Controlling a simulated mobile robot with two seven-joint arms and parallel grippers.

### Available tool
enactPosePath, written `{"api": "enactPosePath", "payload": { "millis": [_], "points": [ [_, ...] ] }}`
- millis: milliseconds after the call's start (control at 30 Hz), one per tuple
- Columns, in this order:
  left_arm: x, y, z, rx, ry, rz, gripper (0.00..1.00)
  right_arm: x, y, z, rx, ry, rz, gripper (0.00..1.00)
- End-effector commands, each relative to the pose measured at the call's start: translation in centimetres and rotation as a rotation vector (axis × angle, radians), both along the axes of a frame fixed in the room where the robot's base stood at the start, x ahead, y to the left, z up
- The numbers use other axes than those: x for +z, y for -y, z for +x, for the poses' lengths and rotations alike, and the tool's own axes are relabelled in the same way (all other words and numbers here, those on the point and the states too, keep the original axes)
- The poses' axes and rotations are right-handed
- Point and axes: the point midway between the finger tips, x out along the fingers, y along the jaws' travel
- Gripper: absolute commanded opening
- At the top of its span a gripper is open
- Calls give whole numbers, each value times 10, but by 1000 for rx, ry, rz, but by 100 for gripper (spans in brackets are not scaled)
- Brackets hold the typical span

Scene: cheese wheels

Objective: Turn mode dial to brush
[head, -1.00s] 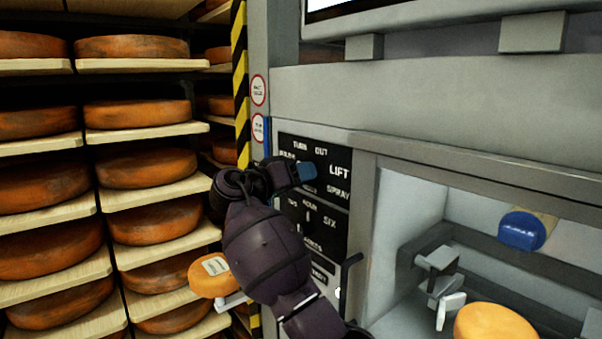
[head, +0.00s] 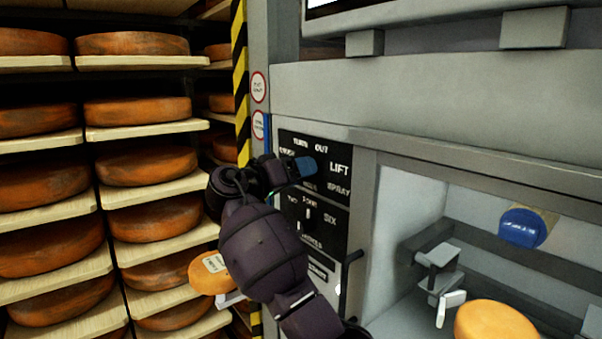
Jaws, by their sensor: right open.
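The black control panel (head: 338,212) is on the grey machine's front, right of the striped post. Its upper section carries labels such as TURN, OUT, LIFT and SPRAY; the label at upper left is partly unclear. My right gripper (head: 303,168) is open at this upper section, its blue-tipped fingers among the labels. The gripper and wrist cover the middle of that section, so the mode dial itself is hidden. A lower dial (head: 308,214) shows among labels including SIX. I cannot tell whether the fingers touch the upper dial. My left gripper is not in view.
Racks of orange cheese wheels (head: 148,166) on pale boards fill the left. A labelled cheese (head: 209,273) sits beside my right arm. The machine's open bay at right holds a blue-ended roller (head: 523,227) and another cheese (head: 494,324). A black handle (head: 350,268) projects below the panel.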

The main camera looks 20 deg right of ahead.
Motion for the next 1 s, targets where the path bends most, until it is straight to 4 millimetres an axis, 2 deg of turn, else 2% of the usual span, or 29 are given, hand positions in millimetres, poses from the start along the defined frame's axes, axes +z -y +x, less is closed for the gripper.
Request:
{"api": "enactPosePath", "payload": {
  "millis": [300, 500, 700, 1000],
  "points": [
    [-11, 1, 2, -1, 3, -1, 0, -2, -53, -19, 4, 0, 1, 63],
    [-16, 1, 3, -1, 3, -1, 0, -1, -80, -29, 2, 1, 1, 63],
    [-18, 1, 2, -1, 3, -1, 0, 0, -93, -34, 1, 1, 0, 63],
    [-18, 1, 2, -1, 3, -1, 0, 0, -94, -34, 1, 1, 0, 63]
  ]
}}
